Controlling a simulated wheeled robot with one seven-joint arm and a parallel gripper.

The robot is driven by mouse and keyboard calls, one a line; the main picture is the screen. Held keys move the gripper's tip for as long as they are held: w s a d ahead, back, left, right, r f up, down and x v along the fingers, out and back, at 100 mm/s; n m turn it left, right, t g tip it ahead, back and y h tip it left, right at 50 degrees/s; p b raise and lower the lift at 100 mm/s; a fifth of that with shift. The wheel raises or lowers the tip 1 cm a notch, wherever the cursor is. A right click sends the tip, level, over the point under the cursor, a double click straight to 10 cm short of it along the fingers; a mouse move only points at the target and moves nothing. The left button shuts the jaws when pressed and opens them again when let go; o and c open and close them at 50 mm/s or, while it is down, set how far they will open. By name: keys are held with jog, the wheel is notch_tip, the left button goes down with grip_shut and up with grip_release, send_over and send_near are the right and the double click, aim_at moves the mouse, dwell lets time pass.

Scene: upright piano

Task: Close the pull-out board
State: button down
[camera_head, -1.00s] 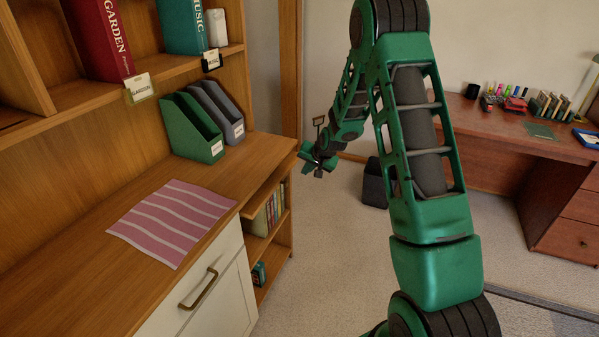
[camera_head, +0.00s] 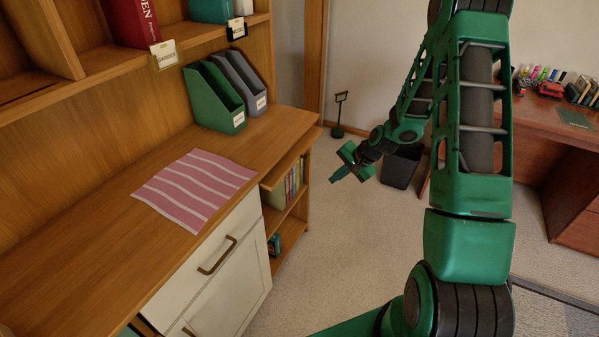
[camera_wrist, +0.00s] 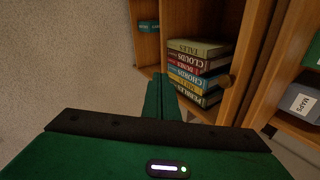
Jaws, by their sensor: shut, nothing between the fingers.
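The pull-out board (camera_head: 293,157) is a thin wooden panel under the desk top, above the open book shelves. In the head view its front edge stands out beyond the desk's front edge. In the wrist view, which is turned sideways, the board (camera_wrist: 247,65) appears as a wooden strip beside the books, with a small round knob (camera_wrist: 224,80). My gripper (camera_head: 336,177) is shut and empty, in the air to the right of the board and apart from it. In the wrist view its closed fingers (camera_wrist: 162,95) point towards the shelf bay.
Books (camera_wrist: 200,75) stand in the bay below the board. A striped pink cloth (camera_head: 195,187) and file holders (camera_head: 215,97) are on the desk top (camera_head: 110,220). A black bin (camera_head: 401,167) stands behind my arm. Carpet before the shelves is clear.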

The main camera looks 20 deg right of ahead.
jog(key=s+a+f+m+y, duration=0.2)
jog(key=s+f+m+y, duration=0.1)
jog(key=s+f, duration=0.15)
jog(key=m+t+y, duration=0.6)
jog(key=m+t, duration=0.2)
jog(key=m, duration=0.5)
send_near(287, 172)
jog(key=x, duration=0.6)
jog(key=shift+w+a, duration=0.15)
jog(key=shift+a, duration=0.05)
